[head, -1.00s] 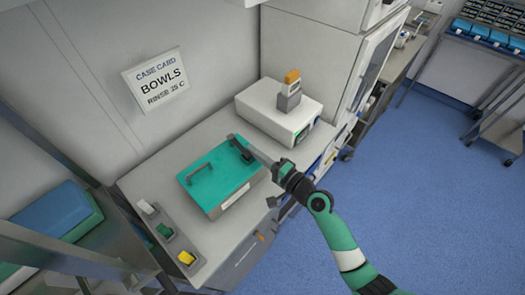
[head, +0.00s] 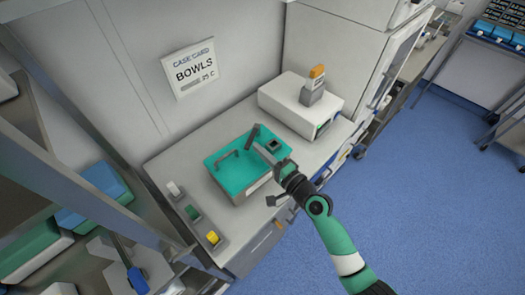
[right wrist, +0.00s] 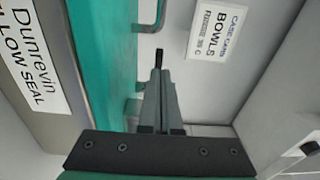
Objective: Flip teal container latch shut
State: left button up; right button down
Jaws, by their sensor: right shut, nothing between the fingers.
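The teal container (head: 228,176) sits on the counter, with a teal lid and a grey lower body. A dark grey lever (head: 252,136), which looks like the latch, stands up at an angle from the lid's far side. A dark square piece (head: 273,146) lies on the lid to its right. My right gripper (head: 264,153) is shut and empty over the lid's right part, close to the lever; I cannot tell whether they touch. In the right wrist view its narrow fingers (right wrist: 158,78) point forward beside the container's teal side (right wrist: 112,65). My left gripper is out of view.
A white device (head: 298,105) with an orange-topped piece stands behind right. A switch strip (head: 194,213) with white, green and yellow rockers lies to the left. A case card (head: 191,70) hangs on the wall. A metal shelf rack (head: 85,165) stands at the left.

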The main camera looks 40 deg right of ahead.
jog(key=shift+s, duration=0.6)
jog(key=s, duration=1)
jog(key=shift+s+d, duration=0.15)
jog(key=shift+d, duration=0.25)
